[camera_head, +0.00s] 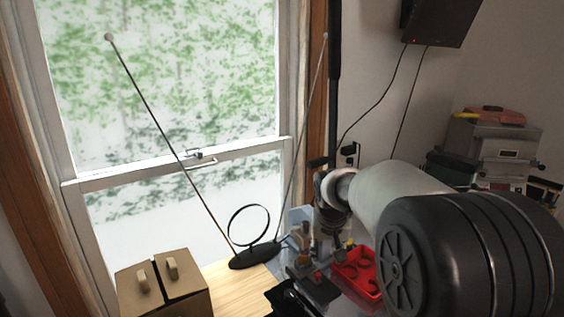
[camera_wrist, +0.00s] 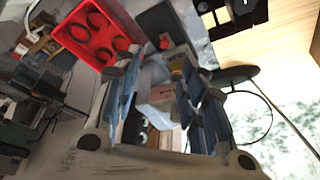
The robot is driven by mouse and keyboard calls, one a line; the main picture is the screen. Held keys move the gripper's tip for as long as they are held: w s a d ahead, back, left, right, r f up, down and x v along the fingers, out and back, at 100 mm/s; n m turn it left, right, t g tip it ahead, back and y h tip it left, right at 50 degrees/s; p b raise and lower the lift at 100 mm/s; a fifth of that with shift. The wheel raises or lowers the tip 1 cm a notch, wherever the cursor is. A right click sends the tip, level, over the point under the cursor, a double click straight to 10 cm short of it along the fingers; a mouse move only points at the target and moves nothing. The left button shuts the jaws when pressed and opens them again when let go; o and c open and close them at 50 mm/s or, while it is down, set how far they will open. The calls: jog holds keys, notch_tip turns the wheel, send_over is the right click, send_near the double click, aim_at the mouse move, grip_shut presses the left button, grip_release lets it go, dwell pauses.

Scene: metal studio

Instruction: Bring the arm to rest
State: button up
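My gripper (camera_wrist: 168,78) shows in the wrist view with its two fingers and their blue pads spread apart. It is open. Greyish and pinkish machine parts (camera_wrist: 160,95) show in the gap between the fingers, and nothing is clearly gripped. In the head view my arm (camera_head: 405,190) reaches in from the right, above the workbench. The far end of the arm is hard to make out against the grey tools there.
A red tray (camera_head: 358,272) with dark round shapes lies below my arm; it also shows in the wrist view (camera_wrist: 77,36). A looped antenna (camera_head: 254,254) with two long rods stands on the wooden top (camera_head: 225,275). A cardboard box (camera_head: 140,297) is at front left.

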jog(key=s+d+r, duration=0.1)
jog(key=s+r, duration=0.3)
jog(key=s, duration=0.7)
jog(key=s+d+r, duration=0.1)
jog(key=s+r, duration=0.3)
jog(key=s, duration=0.6)
jog(key=s+f+n, duration=0.1)
jog(key=s+f, duration=0.1)
jog(key=s, duration=0.6)
jog(key=s+f, duration=0.1)
jog(key=s, duration=0.7)
jog(key=shift+s+a+f+n+y, duration=0.15)
jog(key=shift+s+f+n+y, duration=0.05)
jog(key=shift+f+n+y, duration=0.2)
